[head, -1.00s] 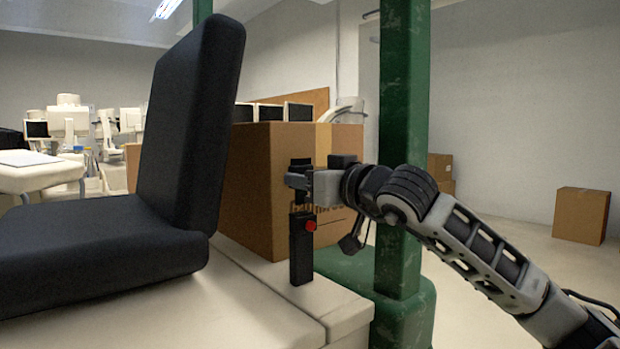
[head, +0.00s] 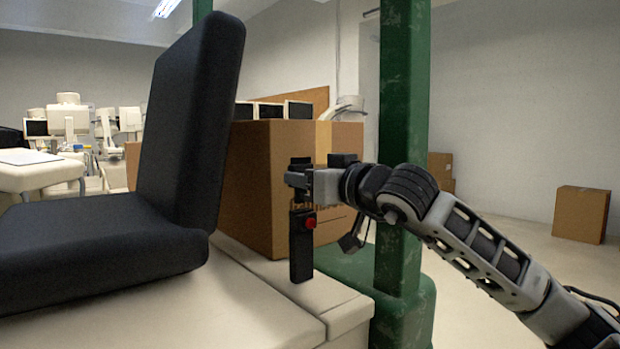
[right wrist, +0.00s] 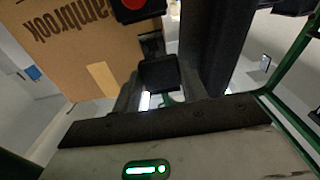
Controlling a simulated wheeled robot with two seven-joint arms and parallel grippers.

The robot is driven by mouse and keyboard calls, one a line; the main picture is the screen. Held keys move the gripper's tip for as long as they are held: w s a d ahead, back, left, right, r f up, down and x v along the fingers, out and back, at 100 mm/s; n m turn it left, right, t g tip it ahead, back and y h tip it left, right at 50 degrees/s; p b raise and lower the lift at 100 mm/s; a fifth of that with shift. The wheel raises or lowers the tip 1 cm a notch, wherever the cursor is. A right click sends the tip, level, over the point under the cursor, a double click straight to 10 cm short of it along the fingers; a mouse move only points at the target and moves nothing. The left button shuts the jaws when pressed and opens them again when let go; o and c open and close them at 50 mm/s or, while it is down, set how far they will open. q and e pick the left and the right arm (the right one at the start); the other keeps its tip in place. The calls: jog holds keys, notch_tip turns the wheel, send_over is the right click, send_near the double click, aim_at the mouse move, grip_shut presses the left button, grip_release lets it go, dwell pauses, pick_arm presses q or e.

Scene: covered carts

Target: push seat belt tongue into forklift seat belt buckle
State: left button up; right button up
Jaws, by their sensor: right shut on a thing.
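The black seat belt buckle (head: 301,258) with its red button (head: 310,223) stands upright on the pale ledge beside the black seat (head: 185,130). My right gripper (head: 298,180) is shut on the dark seat belt tongue (head: 301,162), just above the buckle. The tongue's lower end is hard to make out, so I cannot tell whether it touches the buckle. In the right wrist view the black tongue part (right wrist: 158,75) sits between the fingers, and the red button (right wrist: 132,4) shows at the top edge. My left gripper is not in view.
A cardboard box (head: 262,180) stands right behind the buckle. A green post (head: 402,110) rises to the right, behind my right arm. The seat's backrest stands close on the left. Another box (head: 581,214) lies on the floor far right.

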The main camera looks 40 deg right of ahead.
aim_at(302, 195)
jog(key=shift+f+b, duration=1.25)
jog(key=shift+f, duration=0.1)
dwell(0.4)
jog(key=shift+s+f, duration=0.1)
jog(key=shift+f, duration=0.05)
jog(key=shift+f+b, duration=0.3)
jog(key=shift+b, duration=0.2)
jog(key=shift+r, duration=0.15)
jog(key=shift+r+p, duration=0.7)
jog(key=shift+p, duration=0.15)
jog(key=shift+r+p, duration=0.4)
jog(key=shift+r, duration=0.05)
jog(key=shift+f+b, duration=0.8)
jog(key=shift+f, duration=0.1)
dwell(0.7)
